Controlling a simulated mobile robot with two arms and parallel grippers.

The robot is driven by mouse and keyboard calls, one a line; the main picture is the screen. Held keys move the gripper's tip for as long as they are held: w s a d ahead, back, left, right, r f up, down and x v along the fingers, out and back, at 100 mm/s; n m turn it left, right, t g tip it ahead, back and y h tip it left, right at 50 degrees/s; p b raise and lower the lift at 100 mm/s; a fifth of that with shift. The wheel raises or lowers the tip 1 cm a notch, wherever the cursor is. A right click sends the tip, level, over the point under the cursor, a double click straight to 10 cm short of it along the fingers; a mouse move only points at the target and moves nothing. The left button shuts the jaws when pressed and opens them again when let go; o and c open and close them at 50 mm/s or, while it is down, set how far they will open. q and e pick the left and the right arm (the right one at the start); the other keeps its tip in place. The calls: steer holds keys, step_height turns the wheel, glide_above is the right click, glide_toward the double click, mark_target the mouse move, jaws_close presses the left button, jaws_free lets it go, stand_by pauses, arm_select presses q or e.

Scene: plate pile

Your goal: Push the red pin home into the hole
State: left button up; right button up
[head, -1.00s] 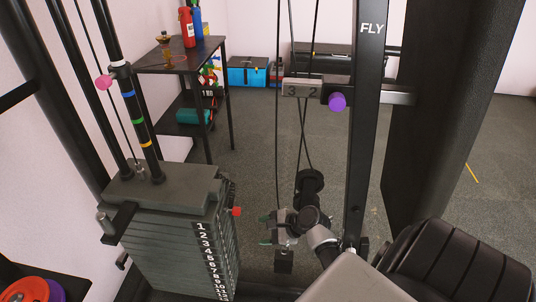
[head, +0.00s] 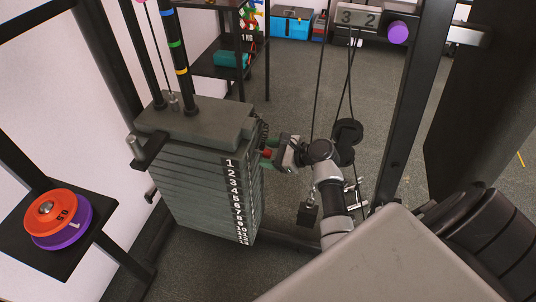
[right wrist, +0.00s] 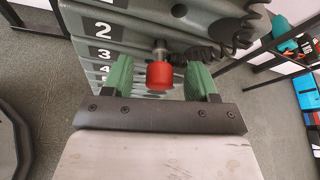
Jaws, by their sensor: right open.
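The red pin (head: 267,153) sticks out of the front of the grey weight stack (head: 205,190), near the plate marked 1. In the right wrist view its red head (right wrist: 159,75) is on a metal shaft that shows between head and stack, beside the top plates. My right gripper (head: 272,153) is at the pin. In the right wrist view its two green fingers (right wrist: 161,80) are open, one on each side of the red head, with gaps between. A black coiled cord (right wrist: 205,48) hangs by the pin. My left gripper is not in view.
A stand (head: 80,255) with orange and purple discs is at the left. Guide rods (head: 178,60) rise from the stack. Open floor lies behind.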

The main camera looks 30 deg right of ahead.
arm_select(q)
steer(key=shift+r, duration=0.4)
arm_select(e)
steer(key=shift+w+a+f, duration=0.15)
steer(key=shift+w+a, duration=0.1)
steer(key=shift+w, duration=0.1)
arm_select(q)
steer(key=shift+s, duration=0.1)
arm_select(e)
jaws_close()
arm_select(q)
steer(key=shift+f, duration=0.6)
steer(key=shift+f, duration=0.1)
arm_select(e)
steer(key=shift+w, duration=0.1)
